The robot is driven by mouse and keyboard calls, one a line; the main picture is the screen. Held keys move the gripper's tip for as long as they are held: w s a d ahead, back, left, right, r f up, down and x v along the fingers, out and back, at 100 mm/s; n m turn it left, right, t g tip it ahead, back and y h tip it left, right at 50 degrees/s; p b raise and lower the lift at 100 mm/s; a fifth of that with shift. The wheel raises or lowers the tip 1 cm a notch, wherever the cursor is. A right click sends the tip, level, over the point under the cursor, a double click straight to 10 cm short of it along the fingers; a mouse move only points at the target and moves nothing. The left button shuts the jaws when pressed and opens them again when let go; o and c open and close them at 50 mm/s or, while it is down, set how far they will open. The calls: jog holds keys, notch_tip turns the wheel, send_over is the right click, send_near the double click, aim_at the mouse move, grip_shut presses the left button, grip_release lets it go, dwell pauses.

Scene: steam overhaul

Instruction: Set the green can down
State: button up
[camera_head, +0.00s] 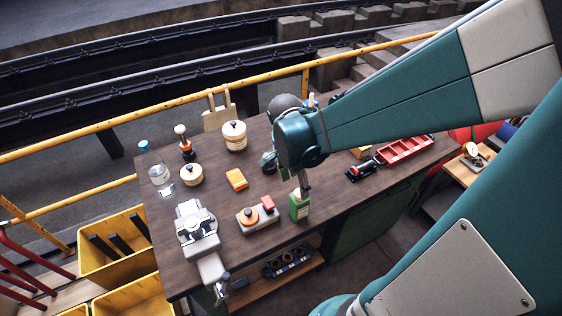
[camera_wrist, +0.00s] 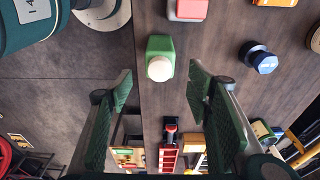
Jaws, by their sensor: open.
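The green can (camera_head: 299,207) stands upright on the dark wooden workbench (camera_head: 222,264), close to its front edge. My gripper (camera_head: 303,183) is just above the can in the head view and partly covers its top. In the wrist view the can (camera_wrist: 153,46) shows from above with its white cap (camera_wrist: 160,68). My gripper (camera_wrist: 161,77) is open, with one green-padded finger on each side and clear gaps to the can. Nothing is held between the fingers.
A grey tray with orange and red parts (camera_head: 257,217) is left of the can. A vise (camera_head: 197,225) is farther left. A dark cup (camera_head: 268,162) is behind my gripper. A red toolbox (camera_head: 405,150) and small red-black tool (camera_head: 364,170) are to the right.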

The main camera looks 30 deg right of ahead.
jog(key=shift+a+r, duration=0.15)
jog(key=shift+r, duration=0.75)
jog(key=s+a+r+n+t+y, duration=0.1)
jog(key=a+r+n+t, duration=0.2)
jog(key=a+r+n, duration=0.2)
jog(key=s+a+r+n+t, duration=0.2)
jog(key=a+r+n+t, duration=0.2)
jog(key=r+n, duration=0.6)
jog(key=shift+a+n+y, duration=0.4)
jog(key=shift+a+n, duration=0.4)
jog(key=shift+n, duration=0.7)
jog(key=shift+s+f, duration=0.1)
jog(key=shift+f, duration=0.05)
notch_tip(320, 180, down, 10)
jog(key=b, duration=1)
jog(key=shift+f, duration=0.1)
